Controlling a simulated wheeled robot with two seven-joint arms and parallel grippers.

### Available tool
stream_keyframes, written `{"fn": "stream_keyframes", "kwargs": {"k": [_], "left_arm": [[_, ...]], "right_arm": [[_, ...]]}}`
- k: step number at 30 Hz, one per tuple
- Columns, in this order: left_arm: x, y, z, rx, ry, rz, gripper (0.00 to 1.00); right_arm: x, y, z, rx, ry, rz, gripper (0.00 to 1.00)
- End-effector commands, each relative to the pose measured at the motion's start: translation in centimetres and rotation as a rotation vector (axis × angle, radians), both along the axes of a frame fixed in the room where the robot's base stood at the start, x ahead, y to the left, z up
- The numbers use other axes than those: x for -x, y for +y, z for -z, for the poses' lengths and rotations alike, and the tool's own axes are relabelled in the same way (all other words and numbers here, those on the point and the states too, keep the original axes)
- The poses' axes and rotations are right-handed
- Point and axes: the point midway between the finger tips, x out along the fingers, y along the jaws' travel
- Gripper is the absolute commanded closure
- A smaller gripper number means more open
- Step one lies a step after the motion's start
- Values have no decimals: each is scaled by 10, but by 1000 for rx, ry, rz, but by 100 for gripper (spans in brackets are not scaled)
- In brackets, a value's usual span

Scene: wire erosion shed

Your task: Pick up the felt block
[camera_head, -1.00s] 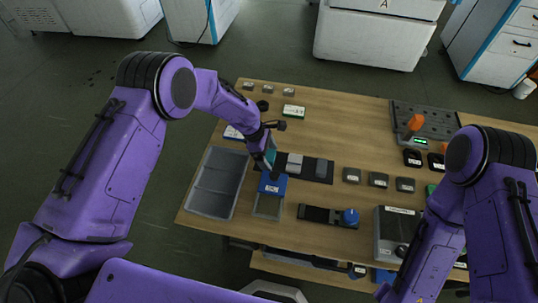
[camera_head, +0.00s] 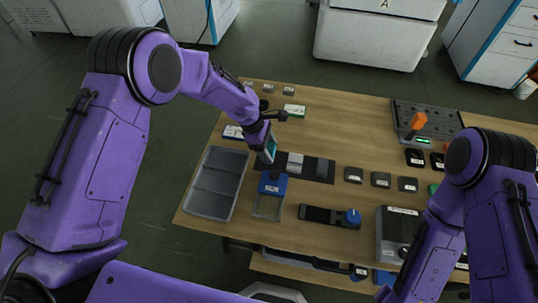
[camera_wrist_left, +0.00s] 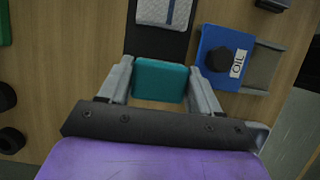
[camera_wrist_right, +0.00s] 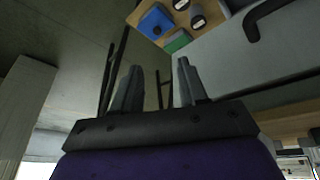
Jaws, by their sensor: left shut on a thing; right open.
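A teal block (camera_wrist_left: 160,80), which I take to be the felt block, is between the two fingers of my left gripper (camera_wrist_left: 162,84) in the left wrist view. The fingers are shut on its two sides. In the head view the teal block (camera_head: 271,148) hangs under my left gripper (camera_head: 269,152), by the left end of a dark strip (camera_head: 309,168), seemingly a little above the table. My right gripper (camera_wrist_right: 152,88) shows in the right wrist view, open and empty, away from the table top. Its fingers are out of sight in the head view.
A blue box labelled OIL (camera_wrist_left: 213,72) with a black knob sits close beside the held block. A grey block (camera_head: 295,163) and a darker block stand on the strip. A grey tray (camera_head: 213,209) lies at left. A pegboard-like plate (camera_head: 440,120) is at back right.

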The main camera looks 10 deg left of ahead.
Motion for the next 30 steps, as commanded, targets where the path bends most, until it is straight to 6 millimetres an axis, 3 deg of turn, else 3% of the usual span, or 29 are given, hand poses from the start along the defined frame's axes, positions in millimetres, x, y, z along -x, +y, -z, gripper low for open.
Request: {"fn": "stream_keyframes", "kwargs": {"k": [6,15,21,29,30], "left_arm": [[48,-11,-53,0,0,2,66],[113,-25,-81,0,1,3,66],[128,-29,-88,0,3,1,66],[130,-29,-89,0,3,1,66],[129,-29,-89,0,3,1,46]], "right_arm": [[0,0,10,1,-1,0,57],[0,0,17,0,0,0,57],[0,0,18,0,0,0,57],[0,0,18,0,0,0,57],[0,0,18,0,0,0,57]]}}
